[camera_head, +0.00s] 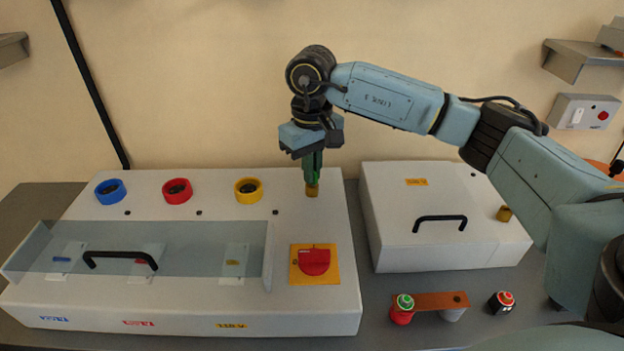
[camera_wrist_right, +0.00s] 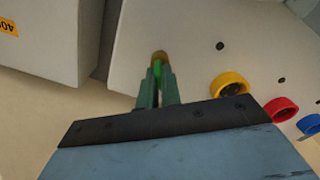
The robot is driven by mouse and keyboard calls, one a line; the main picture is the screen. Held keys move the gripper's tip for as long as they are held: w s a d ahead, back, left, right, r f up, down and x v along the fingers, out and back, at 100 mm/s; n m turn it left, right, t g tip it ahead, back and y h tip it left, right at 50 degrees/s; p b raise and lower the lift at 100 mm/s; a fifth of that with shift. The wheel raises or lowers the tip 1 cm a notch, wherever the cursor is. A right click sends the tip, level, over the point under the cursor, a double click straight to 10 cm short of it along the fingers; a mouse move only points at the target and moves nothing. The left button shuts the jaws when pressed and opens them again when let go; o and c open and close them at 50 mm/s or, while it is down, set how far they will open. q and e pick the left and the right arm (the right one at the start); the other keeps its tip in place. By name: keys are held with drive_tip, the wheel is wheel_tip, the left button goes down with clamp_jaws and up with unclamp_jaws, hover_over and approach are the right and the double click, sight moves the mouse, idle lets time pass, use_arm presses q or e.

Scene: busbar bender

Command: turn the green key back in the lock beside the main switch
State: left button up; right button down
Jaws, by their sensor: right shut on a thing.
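The green key (camera_wrist_right: 157,70) shows as a bright green strip between the fingers of my right gripper (camera_wrist_right: 158,78) in the right wrist view. My right gripper also shows in the head view (camera_head: 312,180), pointing down and shut on the key. The brass lock (camera_head: 312,190) is directly below the fingertips, on the top of the white box; it also shows in the right wrist view (camera_wrist_right: 159,57). The fingers hide most of the key, and I cannot tell its turn angle. The main switch (camera_head: 315,262) is a red knob on a yellow plate, nearer the front. My left gripper is not in view.
Blue (camera_head: 111,191), red (camera_head: 177,191) and yellow (camera_head: 248,190) ring sockets stand left of the lock. A clear cover (camera_head: 190,240) with a black handle lies before them. A second white box (camera_head: 400,240) with a handle stands at right, with a copper bar (camera_head: 430,301) in front.

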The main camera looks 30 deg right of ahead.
drive_tip(key=n+b, duration=0.1)
drive_tip(key=n, duration=0.1)
drive_tip(key=shift+f+n, duration=0.15)
drive_tip(key=shift+n, duration=1.05)
drive_tip(key=c, duration=1.5)
unclamp_jaws()
